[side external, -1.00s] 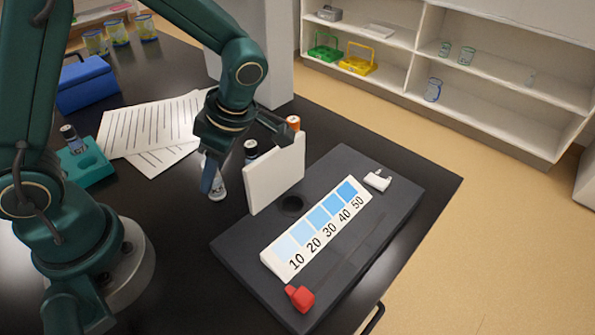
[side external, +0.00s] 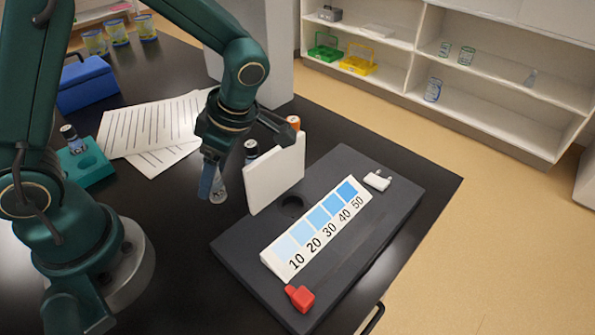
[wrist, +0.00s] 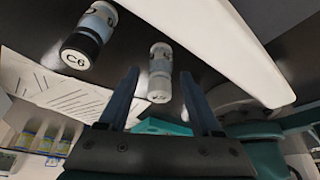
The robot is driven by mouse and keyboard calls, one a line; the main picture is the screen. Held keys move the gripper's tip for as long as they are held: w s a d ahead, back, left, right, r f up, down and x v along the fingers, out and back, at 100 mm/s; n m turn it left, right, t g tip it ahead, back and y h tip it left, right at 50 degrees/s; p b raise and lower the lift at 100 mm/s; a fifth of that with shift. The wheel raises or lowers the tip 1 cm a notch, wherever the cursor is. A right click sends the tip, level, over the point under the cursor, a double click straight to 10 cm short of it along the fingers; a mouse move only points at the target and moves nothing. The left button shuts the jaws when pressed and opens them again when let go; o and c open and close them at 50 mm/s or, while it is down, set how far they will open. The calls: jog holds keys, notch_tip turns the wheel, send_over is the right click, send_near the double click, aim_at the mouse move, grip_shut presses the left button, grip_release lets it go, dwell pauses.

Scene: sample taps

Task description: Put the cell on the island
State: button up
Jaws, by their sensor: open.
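A clear vial with a white cap (wrist: 160,72) stands between my fingertips in the wrist view, not gripped. In the side view its lower part (side external: 219,190) shows behind my left finger. A vial with a black cap marked C6 (wrist: 90,38) stands beside it; a dark-capped vial (side external: 251,150) shows behind the white panel. I cannot tell which vial is the cell. My gripper (side external: 246,161) is open and empty, above the bench by the panel. The dark platform (side external: 345,262), perhaps the island, carries a blue colour scale (side external: 318,232) numbered 10 to 50 and a round dark recess (side external: 292,205).
The upright white panel (side external: 274,178) stands close to my gripper, with an orange-capped vial (side external: 294,122) behind it. A red piece (side external: 300,297) and a white piece (side external: 377,181) lie on the platform. A teal rack (side external: 92,161) holds another vial. Papers (side external: 150,127) lie behind.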

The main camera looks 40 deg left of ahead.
jog(key=v, duration=1)
jog(key=s+r+m+t+h, duration=0.1)
jog(key=s+m+t+h, duration=0.1)
jog(key=m, duration=1)
jog(key=s+r+m+t+h, duration=0.1)
jog(key=s+m+t, duration=0.4)
jog(key=m, duration=0.7)
jog(key=shift+s+r+t+h, duration=0.2)
jog(key=shift+r+t+h, duration=0.2)
